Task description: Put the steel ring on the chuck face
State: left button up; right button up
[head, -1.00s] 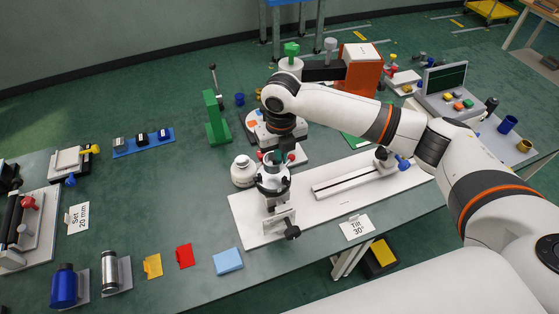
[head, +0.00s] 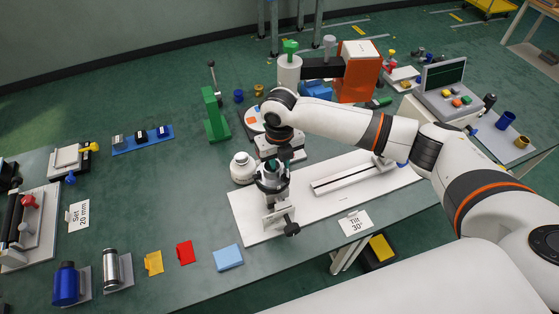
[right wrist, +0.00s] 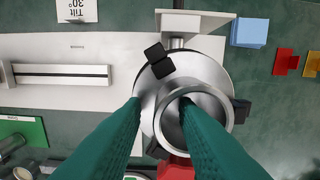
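The chuck (head: 271,188) stands on the white base plate, its round steel face turned up. In the right wrist view the chuck face (right wrist: 212,72) shows black jaws around it. The steel ring (right wrist: 229,120) lies over the face among the jaws, a little toward the lower right. I cannot tell whether it lies flat on the face. My right gripper (right wrist: 160,104) has its teal fingers apart, one on each side of the ring's left rim, with a gap to the rim. The fingers hide part of the ring. In the head view the right gripper (head: 271,166) is over the chuck. My left gripper is not in view.
A white jar (head: 243,168) stands close left of the chuck. A slotted rail (head: 345,177) lies on the white plate (head: 247,228) to the right. The tilt sign (head: 355,223) is at the front edge. A green stand (head: 215,120) is behind.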

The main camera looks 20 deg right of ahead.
aim_at(279, 163)
jog(key=shift+r, duration=0.2)
jog(key=shift+w+r, duration=0.1)
jog(key=shift+r, duration=0.3)
notch_tip(279, 163, up, 11)
jog(key=b, duration=0.3)
